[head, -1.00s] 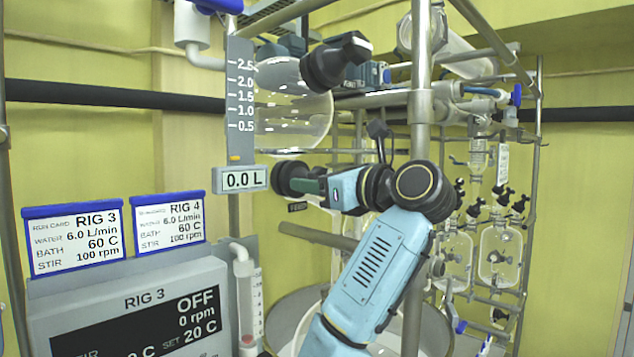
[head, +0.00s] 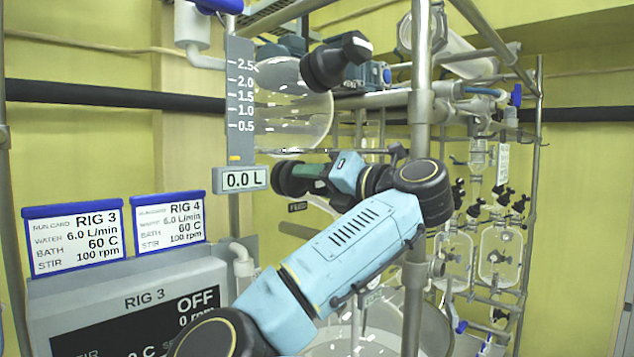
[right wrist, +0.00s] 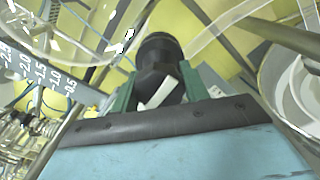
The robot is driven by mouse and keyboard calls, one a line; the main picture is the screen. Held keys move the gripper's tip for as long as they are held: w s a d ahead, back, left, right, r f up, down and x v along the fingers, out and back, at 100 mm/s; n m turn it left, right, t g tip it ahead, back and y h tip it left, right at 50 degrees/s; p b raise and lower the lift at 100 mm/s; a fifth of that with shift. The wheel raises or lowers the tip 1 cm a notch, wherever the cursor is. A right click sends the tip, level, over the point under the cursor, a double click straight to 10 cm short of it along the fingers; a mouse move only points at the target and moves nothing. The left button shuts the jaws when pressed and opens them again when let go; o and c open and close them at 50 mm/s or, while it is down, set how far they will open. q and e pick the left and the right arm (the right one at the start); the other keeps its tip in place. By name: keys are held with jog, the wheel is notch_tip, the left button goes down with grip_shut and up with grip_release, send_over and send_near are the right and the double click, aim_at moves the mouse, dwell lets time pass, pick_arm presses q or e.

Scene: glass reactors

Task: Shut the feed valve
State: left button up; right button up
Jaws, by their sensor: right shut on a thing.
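The feed valve's black knob (head: 287,180) sticks out below the glass vessel, just right of the level readout. A small "FEED" label (head: 298,207) sits under it. My right gripper (head: 303,179) is shut around the knob, with its green fingers on it. In the right wrist view the dark knob (right wrist: 160,55) lies between the green fingers of this gripper (right wrist: 156,88). A white pointer bar shows on the knob's near face, slanting up to the right. The valve body behind the knob is hidden. My left gripper is not in view.
A second black knob (head: 336,62) sits above by the glass vessel (head: 295,105). The level scale (head: 240,100) has a readout (head: 243,179) of 0.0 L. A steel post (head: 420,120) stands close by my right arm. The RIG 3 panel (head: 120,310) reads OFF.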

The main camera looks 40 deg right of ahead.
jog(key=shift+m, duration=0.4)
jog(key=o, duration=1)
jog(key=shift+s, duration=0.1)
jog(key=s+d+b, duration=0.1)
jog(key=s+b, duration=0.6)
jog(key=s, duration=0.6)
jog(key=shift+b, duration=0.35)
